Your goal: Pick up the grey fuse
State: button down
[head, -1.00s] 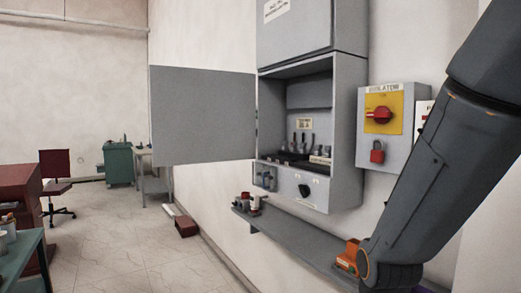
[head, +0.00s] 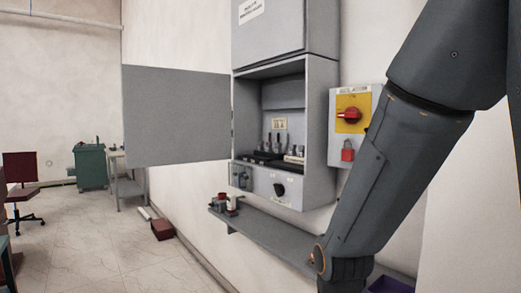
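A small cluster of parts stands on the left end of the grey wall shelf (head: 270,237). It includes a dark red and grey piece (head: 217,201) and a whitish piece (head: 233,204). They are too small for me to tell which one is the grey fuse. Small dark upright parts (head: 277,141) stand inside the open grey cabinet (head: 321,110) above the shelf. My arm comes down from the upper right, and its lower end leaves the frame at the bottom. My gripper is out of view. The arm hides part of the shelf's right side.
The cabinet's grey door (head: 176,115) hangs open to the left. A grey isolator box (head: 337,98) with a red knob is on the wall beside my arm. A purple container (head: 390,286) shows at the bottom right.

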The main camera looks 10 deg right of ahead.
aim_at(269, 149)
jog(key=k, duration=0.6)
jog(key=u, duration=0.75)
jog(key=i, duration=0.8)
jog(key=u, duration=0.55)
jog(key=i, duration=0.7)
jog(key=z, duration=0.75)
jog(key=i, duration=0.75)
jog(key=z, duration=0.75)
